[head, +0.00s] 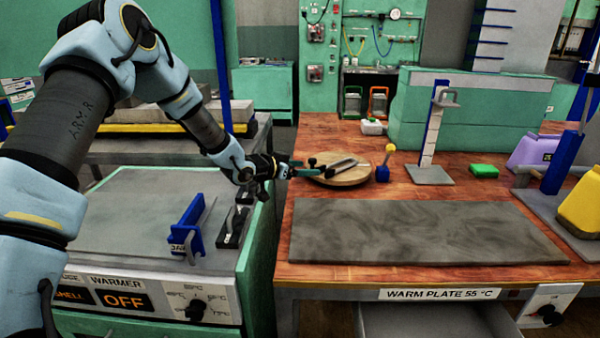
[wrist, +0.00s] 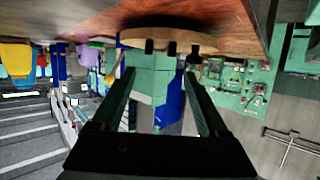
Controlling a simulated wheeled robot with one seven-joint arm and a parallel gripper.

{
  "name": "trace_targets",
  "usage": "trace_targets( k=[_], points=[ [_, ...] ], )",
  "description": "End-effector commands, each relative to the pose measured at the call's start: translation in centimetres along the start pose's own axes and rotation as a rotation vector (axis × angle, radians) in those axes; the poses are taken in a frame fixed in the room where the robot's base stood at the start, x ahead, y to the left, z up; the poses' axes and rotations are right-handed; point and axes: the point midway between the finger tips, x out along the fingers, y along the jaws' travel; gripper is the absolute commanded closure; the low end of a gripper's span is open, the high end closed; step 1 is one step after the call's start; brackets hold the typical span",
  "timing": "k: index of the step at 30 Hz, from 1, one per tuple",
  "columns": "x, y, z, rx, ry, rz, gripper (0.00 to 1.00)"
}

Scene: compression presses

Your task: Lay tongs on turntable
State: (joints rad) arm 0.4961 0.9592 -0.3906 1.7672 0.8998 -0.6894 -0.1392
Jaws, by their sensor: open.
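A round wooden turntable (head: 350,180) stands on the reddish wooden bench. The tongs (head: 342,164), a dark and pale grey long shape, appear to lie on top of it. A small dark knob-like part shows at the turntable's left side; I cannot tell whether it belongs to the tongs. My gripper (head: 303,168) is at the turntable's left edge, pointing right. In the wrist view, which is upside down, my gripper (wrist: 160,74) has its fingers spread with nothing between them. The turntable (wrist: 168,36) is just beyond the fingertips, with several dark bits along its edge.
A grey warm plate (head: 420,232) covers the bench front. A yellow-topped blue post (head: 383,172) stands right of the turntable, then an upright stand (head: 430,172) and a green block (head: 484,171). The warmer (head: 120,225) with a blue bracket (head: 187,232) is at left.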

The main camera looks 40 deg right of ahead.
Motion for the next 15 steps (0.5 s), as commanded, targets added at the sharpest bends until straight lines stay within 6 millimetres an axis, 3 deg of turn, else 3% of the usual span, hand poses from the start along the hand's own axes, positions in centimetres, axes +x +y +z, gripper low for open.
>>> trace_targets(
  k=[4,15],
  points=[
    [-1.4,0.0,0.0,0.0,0.001,0.0,0.23],
    [-2.3,-0.5,0.1,-0.002,-0.014,-0.015,0.23]
  ],
)
